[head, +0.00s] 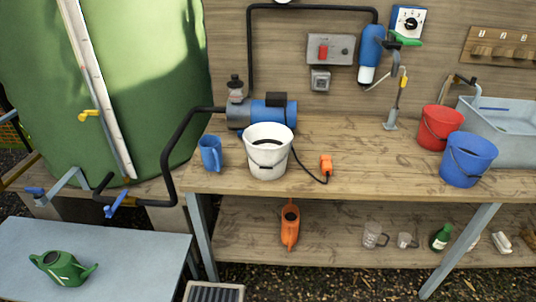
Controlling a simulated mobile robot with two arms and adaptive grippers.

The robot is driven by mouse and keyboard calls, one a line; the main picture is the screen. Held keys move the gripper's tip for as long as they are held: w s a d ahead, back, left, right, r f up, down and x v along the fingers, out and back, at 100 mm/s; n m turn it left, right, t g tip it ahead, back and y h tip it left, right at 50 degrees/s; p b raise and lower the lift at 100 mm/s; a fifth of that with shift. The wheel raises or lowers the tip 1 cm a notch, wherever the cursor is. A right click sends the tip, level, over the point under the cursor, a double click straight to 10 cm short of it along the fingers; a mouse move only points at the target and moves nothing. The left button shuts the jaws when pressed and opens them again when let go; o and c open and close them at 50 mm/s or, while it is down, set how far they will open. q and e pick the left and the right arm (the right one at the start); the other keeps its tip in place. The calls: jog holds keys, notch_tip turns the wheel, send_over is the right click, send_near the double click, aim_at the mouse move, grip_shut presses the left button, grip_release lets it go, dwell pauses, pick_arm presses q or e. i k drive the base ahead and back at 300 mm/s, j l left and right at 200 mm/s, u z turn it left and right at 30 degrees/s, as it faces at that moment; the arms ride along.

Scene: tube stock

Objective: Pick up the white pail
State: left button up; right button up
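The white pail (267,160) stands upright on the wooden workbench (355,165), left of its middle and close to the front edge. Its top is open, its inside looks dark, and a thin handle hangs down its front. Neither of my grippers shows in the head view.
A blue jug (211,153) stands just left of the pail, and a blue pump (270,112) is close behind it. An orange plug (326,164) on a black cable lies to its right. A red bucket (440,127) and blue bucket (467,160) stand farther right.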

aim_at(267, 150)
jog(key=i+l+u, duration=0.3)
jog(key=i+l, duration=0.15)
jog(key=l, duration=0.25)
jog(key=i+l+u, duration=0.15)
jog(key=l, duration=0.25)
jog(key=i, duration=0.05)
